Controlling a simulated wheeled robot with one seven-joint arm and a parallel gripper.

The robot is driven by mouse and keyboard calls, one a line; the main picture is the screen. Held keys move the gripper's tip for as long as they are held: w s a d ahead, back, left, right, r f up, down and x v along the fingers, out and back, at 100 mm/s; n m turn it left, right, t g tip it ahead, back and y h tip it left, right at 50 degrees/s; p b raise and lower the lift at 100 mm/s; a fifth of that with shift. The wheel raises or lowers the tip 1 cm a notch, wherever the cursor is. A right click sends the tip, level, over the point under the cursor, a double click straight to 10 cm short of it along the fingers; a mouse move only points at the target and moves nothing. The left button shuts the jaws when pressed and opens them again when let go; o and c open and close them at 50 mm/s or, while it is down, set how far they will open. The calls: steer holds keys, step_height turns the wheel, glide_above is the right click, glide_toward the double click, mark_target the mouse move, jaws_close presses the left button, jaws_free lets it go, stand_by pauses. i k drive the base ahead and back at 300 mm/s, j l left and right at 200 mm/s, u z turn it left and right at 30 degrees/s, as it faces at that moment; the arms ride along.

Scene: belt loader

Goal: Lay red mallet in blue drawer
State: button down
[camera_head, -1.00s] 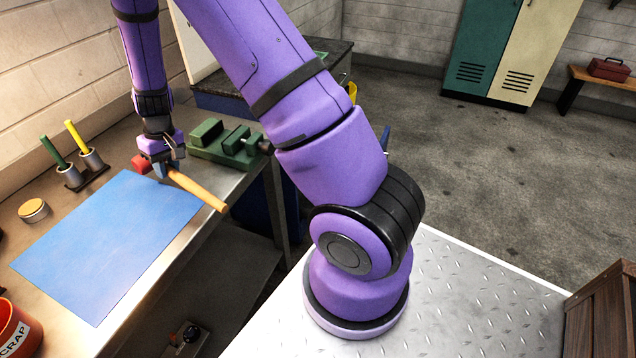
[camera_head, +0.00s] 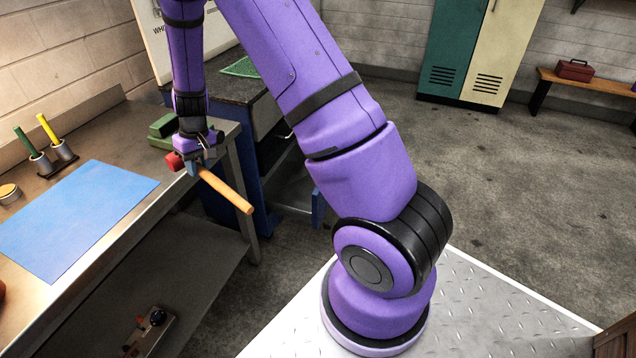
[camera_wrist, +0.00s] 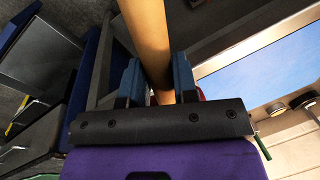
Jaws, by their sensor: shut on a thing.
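The red mallet has a red head (camera_head: 174,161) and a long tan wooden handle (camera_head: 228,191). My gripper (camera_head: 194,168) is shut on the handle near the head and holds the mallet in the air by the workbench's right edge. The handle slants down to the right, past the bench edge. In the wrist view the handle (camera_wrist: 147,35) runs between the two blue fingers (camera_wrist: 158,80); the head is mostly hidden. A blue drawer (camera_head: 318,207) appears pulled out of the blue cabinet, low behind my arm. My arm partly hides it, and its inside is hard to see.
The steel workbench (camera_head: 150,213) carries a blue mat (camera_head: 75,215), a green vise (camera_head: 163,128) partly hidden by my arm, and holders with green and yellow handles (camera_head: 48,130). The blue cabinet (camera_head: 245,180) has a dark top. Open floor (camera_head: 420,150) lies to the right.

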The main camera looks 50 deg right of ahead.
mark_target(311, 182)
steer(key=l+z, duration=0.1)
steer(key=l, duration=0.25)
steer(key=k+l+z, duration=0.15)
steer(key=l, duration=0.2)
steer(key=i+l, duration=0.15)
steer(key=l, duration=0.25)
steer(key=i+l+z, duration=0.15)
steer(key=l, duration=0.2)
steer(key=i+l, duration=0.25)
steer(key=l, duration=0.15)
steer(key=i+l+z, duration=0.1)
steer(key=l, duration=0.25)
steer(key=i, duration=0.1)
